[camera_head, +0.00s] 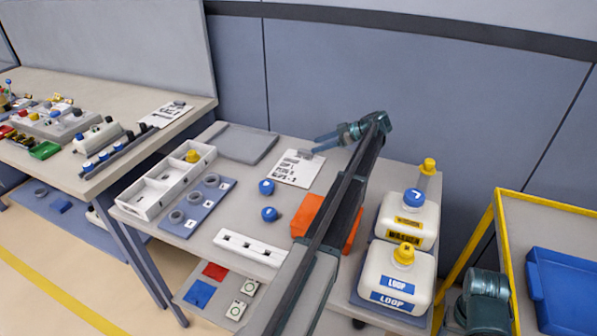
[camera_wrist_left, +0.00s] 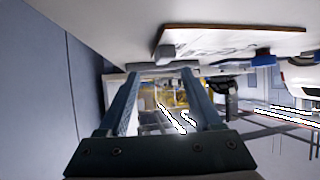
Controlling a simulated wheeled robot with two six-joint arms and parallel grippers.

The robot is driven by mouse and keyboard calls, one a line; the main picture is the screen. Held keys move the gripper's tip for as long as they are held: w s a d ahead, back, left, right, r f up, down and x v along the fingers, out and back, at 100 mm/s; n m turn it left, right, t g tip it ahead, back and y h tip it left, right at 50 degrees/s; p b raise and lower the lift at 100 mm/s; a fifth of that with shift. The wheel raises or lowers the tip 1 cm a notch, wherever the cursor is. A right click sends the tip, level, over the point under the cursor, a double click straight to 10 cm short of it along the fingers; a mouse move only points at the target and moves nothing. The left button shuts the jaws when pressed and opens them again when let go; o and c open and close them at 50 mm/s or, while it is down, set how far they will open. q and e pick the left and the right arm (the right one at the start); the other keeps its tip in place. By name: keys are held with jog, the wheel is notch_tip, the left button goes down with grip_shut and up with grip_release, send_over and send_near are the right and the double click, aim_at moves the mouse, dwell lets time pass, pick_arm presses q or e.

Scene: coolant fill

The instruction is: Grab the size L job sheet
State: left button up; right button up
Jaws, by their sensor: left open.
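A job sheet (camera_head: 297,170) with dark print and a grey clip or tab at its far right corner lies on the middle table; its size letter is too small to read surely. Another sheet (camera_head: 160,117) lies on the left bench, also unreadable. My left gripper (camera_head: 318,145) is open and empty, low at the table's back, its fingers pointing left towards the nearer sheet's grey tab. In the left wrist view the sheet's board (camera_wrist_left: 235,40) and tab (camera_wrist_left: 178,51) show just past the fingertips (camera_wrist_left: 160,72). I see no contact. My right gripper is not in view.
Blue caps (camera_head: 266,187) lie near the sheet, with a grey tray (camera_head: 246,144) behind them. An orange block (camera_head: 306,213) is partly hidden by my left arm. Jugs (camera_head: 396,278) stand at the right. A white slotted rack (camera_head: 250,247) lies at the front.

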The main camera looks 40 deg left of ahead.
aim_at(306, 150)
pick_arm(q)
jog(key=shift+s+a+f, duration=0.15)
jog(key=shift+a, duration=0.1)
jog(key=b+x, duration=0.2)
jog(key=x, duration=0.2)
jog(key=shift+s+a+f, duration=0.1)
jog(key=shift+s+f, duration=0.05)
jog(key=shift+s, duration=0.1)
jog(key=shift+s+a+f, duration=0.1)
jog(key=shift+a, duration=0.25)
grip_shut()
